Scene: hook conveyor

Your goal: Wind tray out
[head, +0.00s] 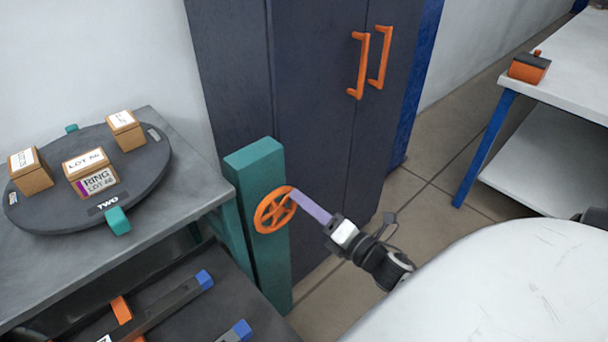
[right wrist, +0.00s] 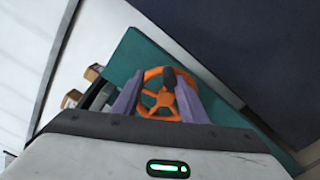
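An orange spoked handwheel (head: 274,210) is mounted on a teal post (head: 262,245) beside the table. My right gripper (head: 298,197) reaches it from the right, with its purple fingers at the wheel's right rim. In the right wrist view, the fingers (right wrist: 160,82) are apart, with the handwheel (right wrist: 160,103) and its dark knob (right wrist: 170,78) showing between them. I cannot tell whether they touch it. A dark tray (head: 180,325) lies low under the table, holding dark bars with blue ends and an orange piece. My left gripper is not in view.
A grey table (head: 200,195) carries a dark turntable (head: 130,180) with several labelled boxes. A dark cabinet (head: 310,110) with orange handles stands behind the post. A white bench (head: 570,80) holding an orange-and-black item is at right. Floor shows between cabinet and bench.

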